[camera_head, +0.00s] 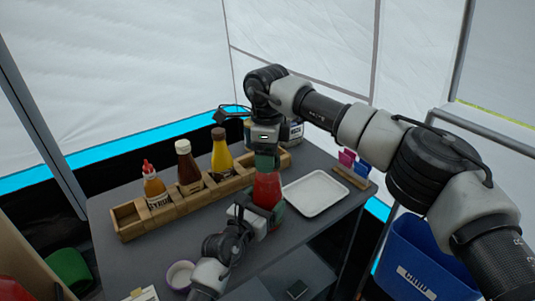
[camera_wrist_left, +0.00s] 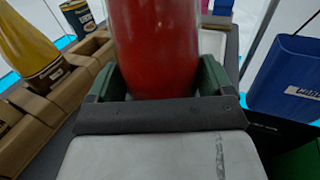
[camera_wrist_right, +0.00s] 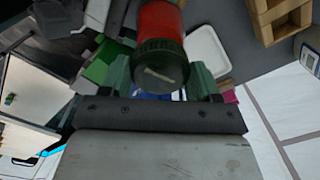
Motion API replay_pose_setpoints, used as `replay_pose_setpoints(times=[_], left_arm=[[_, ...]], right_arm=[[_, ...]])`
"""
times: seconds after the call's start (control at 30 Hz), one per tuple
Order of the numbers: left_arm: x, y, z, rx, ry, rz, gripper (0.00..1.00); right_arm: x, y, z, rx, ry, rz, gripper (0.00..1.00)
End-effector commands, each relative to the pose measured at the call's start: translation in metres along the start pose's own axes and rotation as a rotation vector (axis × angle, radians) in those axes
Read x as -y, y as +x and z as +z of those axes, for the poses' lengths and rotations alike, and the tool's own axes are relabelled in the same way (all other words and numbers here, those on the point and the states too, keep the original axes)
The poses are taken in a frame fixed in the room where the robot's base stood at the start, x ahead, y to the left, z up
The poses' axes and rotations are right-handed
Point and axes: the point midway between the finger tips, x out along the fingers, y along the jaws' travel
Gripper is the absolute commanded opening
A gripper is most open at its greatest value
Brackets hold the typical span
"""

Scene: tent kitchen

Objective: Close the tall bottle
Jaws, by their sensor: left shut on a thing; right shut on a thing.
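The tall bottle (camera_head: 267,190) is red and upright, in the middle of the head view. My left gripper (camera_head: 262,205) is shut around its lower body; the red side fills the space between the green fingers in the left wrist view (camera_wrist_left: 158,50). My right gripper (camera_head: 265,155) comes from above and is shut at the bottle's top. In the right wrist view, a dark round cap (camera_wrist_right: 160,62) lies between the green fingers, at the end of the red body. I cannot tell whether the cap is fully seated.
A wooden rack (camera_head: 205,192) with several sauce bottles stands to the left. A white tray (camera_head: 316,193) lies right of the bottle. A small holder with pink and blue packets (camera_head: 353,165) is at the table's right edge. A blue bin (camera_head: 418,258) stands off the table.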

Motion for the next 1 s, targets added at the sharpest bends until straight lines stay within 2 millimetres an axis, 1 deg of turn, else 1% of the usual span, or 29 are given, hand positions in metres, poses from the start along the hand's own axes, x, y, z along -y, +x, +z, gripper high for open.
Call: replay_pose_setpoints(times=[0.03, 0.1, 0.5, 0.6, 0.7, 0.83, 0.87, 1.0], left_arm=[[0.0, -0.0001, -0.0011, -0.002, -0.003, 0.0, 0.15], [0.0001, -0.0001, -0.0011, -0.002, -0.003, 0.0, 0.15], [0.0002, -0.0001, -0.001, -0.002, -0.002, -0.001, 0.15], [0.0003, -0.0001, -0.001, -0.002, -0.002, -0.001, 0.15], [0.0003, -0.0001, -0.001, -0.002, -0.002, -0.001, 0.15], [0.0004, -0.0001, -0.001, -0.002, -0.001, -0.001, 0.15], [0.0004, -0.0001, -0.001, -0.002, -0.001, -0.001, 0.15], [0.0004, -0.0001, -0.001, -0.002, -0.002, -0.001, 0.15]], right_arm=[[-0.0002, -0.0001, 0.0002, 0.0, 0.109, 0.0, 0.33], [-0.0002, 0.0, 0.0003, 0.001, 0.272, 0.0, 0.33], [0.0003, 0.0005, 0.0004, 0.002, 1.199, -0.002, 0.33], [0.0004, 0.0005, 0.0004, 0.002, 1.402, -0.002, 0.33], [0.0005, 0.0005, 0.0005, 0.003, 1.533, -0.002, 0.33], [0.0006, 0.0005, 0.0004, 0.003, 1.524, -0.002, 0.33], [0.0006, 0.0005, 0.0004, 0.003, 1.524, -0.002, 0.65], [0.0005, 0.0006, 0.0003, 0.002, 1.523, -0.002, 0.86]])
